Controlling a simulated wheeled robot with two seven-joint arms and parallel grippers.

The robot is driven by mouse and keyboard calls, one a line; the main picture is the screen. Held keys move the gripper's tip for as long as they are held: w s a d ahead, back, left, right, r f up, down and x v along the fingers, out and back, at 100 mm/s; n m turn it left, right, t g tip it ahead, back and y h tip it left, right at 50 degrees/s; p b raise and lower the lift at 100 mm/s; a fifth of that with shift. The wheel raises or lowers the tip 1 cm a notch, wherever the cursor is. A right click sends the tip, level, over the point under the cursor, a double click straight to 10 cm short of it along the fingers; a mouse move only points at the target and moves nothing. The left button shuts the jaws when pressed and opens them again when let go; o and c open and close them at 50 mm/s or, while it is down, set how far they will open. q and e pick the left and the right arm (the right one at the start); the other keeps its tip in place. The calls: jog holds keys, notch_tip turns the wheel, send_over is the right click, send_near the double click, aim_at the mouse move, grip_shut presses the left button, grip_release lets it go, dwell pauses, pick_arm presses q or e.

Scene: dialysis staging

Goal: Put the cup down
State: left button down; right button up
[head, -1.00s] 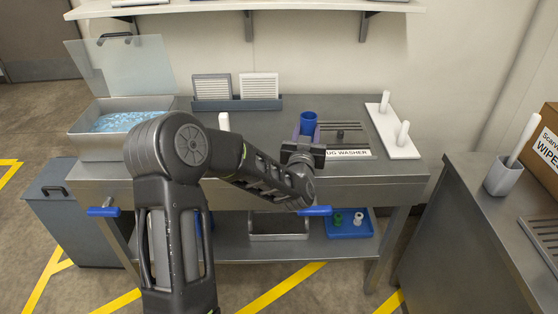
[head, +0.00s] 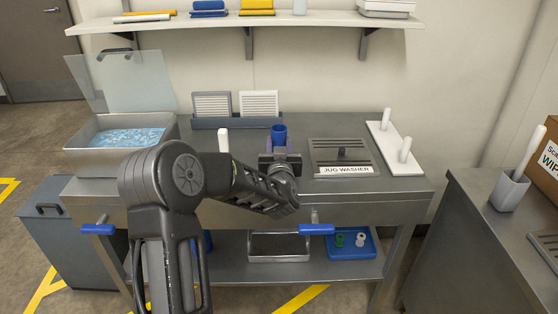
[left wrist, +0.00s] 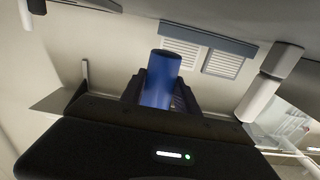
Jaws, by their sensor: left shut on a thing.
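The blue cup (head: 279,133) is upright in my left gripper (head: 280,152), in front of the back panels and left of the jug washer grate. The left wrist view shows the blue cup (left wrist: 161,80) between the two dark fingers (left wrist: 158,92), which are shut on it. The cup's lower part is hidden by the gripper in the head view. I cannot tell whether its base touches the steel counter (head: 228,113). My right gripper is not in view.
The jug washer grate (head: 340,152) lies just right of the gripper. A white board with pegs (head: 394,150) is further right, a basin of blue liquid (head: 118,140) at left. A rack with two vented panels (head: 235,121) stands behind.

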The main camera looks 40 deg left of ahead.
pick_arm(q)
jog(key=shift+f, duration=0.55)
jog(key=shift+f, duration=0.1)
jog(key=shift+f, duration=1.75)
jog(key=shift+f+b, duration=0.2)
jog(key=shift+b, duration=0.1)
jog(key=c, duration=0.9)
grip_release()
jog(key=shift+r, duration=0.1)
